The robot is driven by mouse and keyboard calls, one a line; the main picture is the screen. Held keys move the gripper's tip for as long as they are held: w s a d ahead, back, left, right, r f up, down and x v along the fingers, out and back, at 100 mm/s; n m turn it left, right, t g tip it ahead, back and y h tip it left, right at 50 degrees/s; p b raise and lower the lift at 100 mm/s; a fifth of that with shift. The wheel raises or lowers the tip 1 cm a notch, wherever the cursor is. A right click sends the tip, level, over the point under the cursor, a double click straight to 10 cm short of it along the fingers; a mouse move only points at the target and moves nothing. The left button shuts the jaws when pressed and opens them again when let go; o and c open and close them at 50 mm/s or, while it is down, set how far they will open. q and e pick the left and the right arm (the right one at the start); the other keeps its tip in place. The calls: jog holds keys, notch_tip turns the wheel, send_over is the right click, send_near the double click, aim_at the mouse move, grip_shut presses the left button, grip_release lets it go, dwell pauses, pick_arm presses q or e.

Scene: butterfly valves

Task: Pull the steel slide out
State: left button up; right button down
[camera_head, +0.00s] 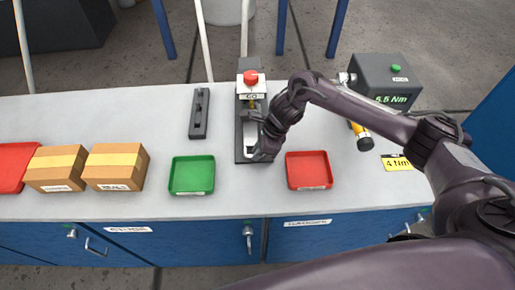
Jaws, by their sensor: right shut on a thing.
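A dark upright fixture (241,153) with a red button and a "GO" label stands mid-table. A pale steel slide (250,134) shows in its lower channel, partly hidden by my right gripper. My right gripper (259,155) comes from the right and is shut at the front end of the slide. The fingertips are small and dark, so the exact contact is hard to see. My left gripper is not in view.
A green tray (192,190) lies left of the fixture and a red tray (309,186) to its right. A dark slotted block (199,113) lies at left. Two cardboard boxes (117,182) stand further left. A torque tester (384,78) and a yellow-handled tool (362,137) are at right.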

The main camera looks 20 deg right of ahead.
jog(key=s+a, duration=0.1)
jog(key=s, duration=0.2)
jog(key=s+a+b, duration=0.1)
jog(key=s, duration=0.2)
jog(key=s+a, duration=0.1)
jog(key=s, duration=0.3)
jog(key=shift+s+b, duration=0.1)
jog(key=shift+b, duration=0.3)
jog(key=shift+r, duration=0.1)
jog(key=c, duration=1.5)
grip_release()
jog(key=b+v, duration=0.2)
jog(key=v, duration=0.5)
jog(key=shift+d+r, duration=0.2)
jog(key=shift+r, duration=0.15)
